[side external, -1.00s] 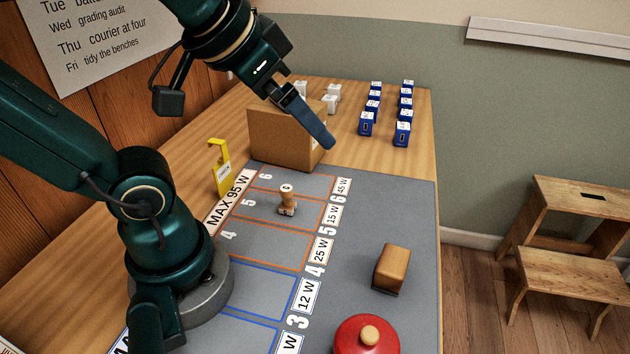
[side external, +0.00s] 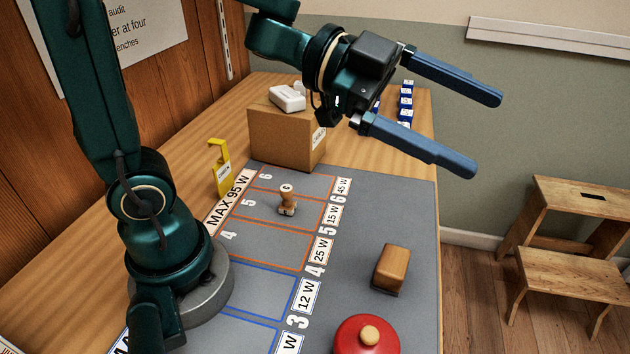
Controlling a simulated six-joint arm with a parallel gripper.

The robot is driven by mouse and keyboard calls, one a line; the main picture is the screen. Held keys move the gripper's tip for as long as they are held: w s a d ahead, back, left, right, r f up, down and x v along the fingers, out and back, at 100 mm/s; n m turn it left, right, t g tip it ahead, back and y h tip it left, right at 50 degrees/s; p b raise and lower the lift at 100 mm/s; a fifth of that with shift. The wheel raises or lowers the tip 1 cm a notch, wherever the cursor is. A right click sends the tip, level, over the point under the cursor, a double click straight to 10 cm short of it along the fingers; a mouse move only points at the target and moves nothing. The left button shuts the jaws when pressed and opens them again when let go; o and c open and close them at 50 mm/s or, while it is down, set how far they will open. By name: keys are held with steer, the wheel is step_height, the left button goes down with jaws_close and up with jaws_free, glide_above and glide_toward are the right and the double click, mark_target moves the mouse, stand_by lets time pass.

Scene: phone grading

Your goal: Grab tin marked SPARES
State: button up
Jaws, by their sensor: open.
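A round red tin (side external: 352,338) with a wooden knob on its lid stands on the grey mat at the bottom of the view, partly cut off by the picture edge. No SPARES marking can be read on it from here. My gripper (side external: 485,134) is open and empty, high at the upper right, with its two blue fingers spread and pointing right. It is well above and beyond the red tin, touching nothing.
A cardboard box (side external: 277,138) stands at the back with a white block (side external: 288,98) on top. A wooden stamp (side external: 287,201), a brown block (side external: 391,268) and a yellow tag stand (side external: 220,168) stand nearer. Blue chargers (side external: 406,100) are behind my gripper.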

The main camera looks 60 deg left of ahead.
steer(key=s+d+f+m+g+h, duration=0.1)
steer(key=s+f+m+g, duration=0.15)
steer(key=s+g, duration=0.25)
steer(key=g, duration=0.5)
glide_above(352, 319)
steer(key=a, duration=0.2)
step_height(352, 319, down, 3)
steer(key=shift+m, duration=0.45)
steer(key=f, duration=1.6)
steer(key=shift+w+d+f, duration=0.1)
steer(key=shift+w+d, duration=0.1)
steer(key=shift+d, duration=0.05)
steer(key=shift+d+f, duration=0.3)
steer(key=shift+d, duration=0.05)
steer(key=shift+x, duration=2.2)
steer(key=shift+f, duration=0.1)
steer(key=c, duration=1.2)
